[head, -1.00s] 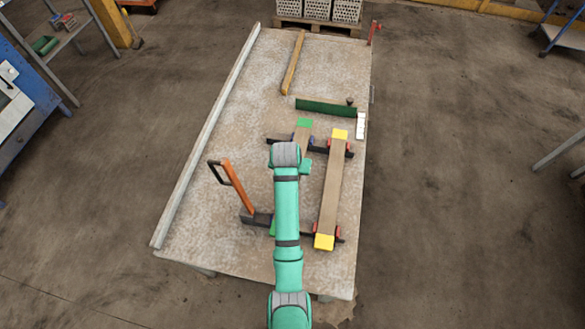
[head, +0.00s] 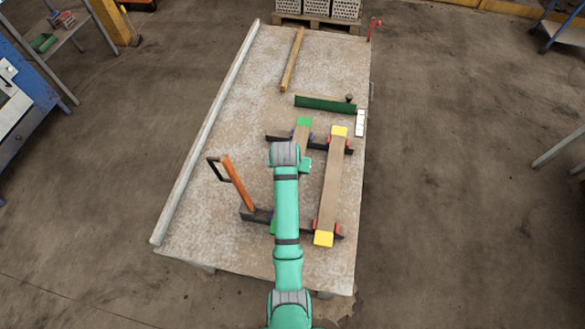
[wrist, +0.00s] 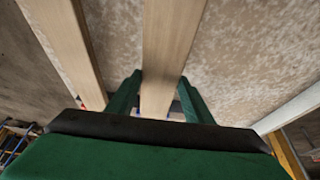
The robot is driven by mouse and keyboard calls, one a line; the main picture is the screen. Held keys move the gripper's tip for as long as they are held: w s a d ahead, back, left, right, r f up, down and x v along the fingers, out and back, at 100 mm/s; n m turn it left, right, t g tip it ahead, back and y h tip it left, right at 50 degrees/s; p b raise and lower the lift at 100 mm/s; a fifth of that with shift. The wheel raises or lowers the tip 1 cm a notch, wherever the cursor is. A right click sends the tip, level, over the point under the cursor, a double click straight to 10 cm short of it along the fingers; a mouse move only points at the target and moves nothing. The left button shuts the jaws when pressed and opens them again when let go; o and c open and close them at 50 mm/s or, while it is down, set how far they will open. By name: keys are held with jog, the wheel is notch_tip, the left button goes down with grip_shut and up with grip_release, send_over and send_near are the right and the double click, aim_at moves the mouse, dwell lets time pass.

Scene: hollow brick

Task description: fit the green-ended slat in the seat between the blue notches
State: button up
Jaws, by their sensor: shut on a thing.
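The green-ended slat (head: 302,133) lies lengthwise under my arm. Its far green end (head: 304,121) extends past the far dark bar (head: 277,137), and its near green end (head: 273,228) shows beside my arm at the near bar (head: 257,216). A blue notch (head: 311,138) shows beside the slat at the far bar. My arm hides the slat's middle and most of the near seat. I cannot tell whether the slat rests on the bars or is just above. In the wrist view my gripper (wrist: 160,88) is shut on the slat (wrist: 168,45), one finger on each side.
A yellow-ended slat (head: 332,185) lies to the right between red notches. An orange-handled tool (head: 236,182) rises at the left by the near bar. A dark green bar (head: 325,104) and a wooden strip (head: 292,60) lie farther back. The table's left side is clear.

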jog(key=shift+f, duration=1.1)
dwell(0.8)
jog(key=o, duration=1.4)
jog(key=v, duration=1)
jog(key=shift+s+r, duration=0.1)
jog(key=shift+r, duration=0.3)
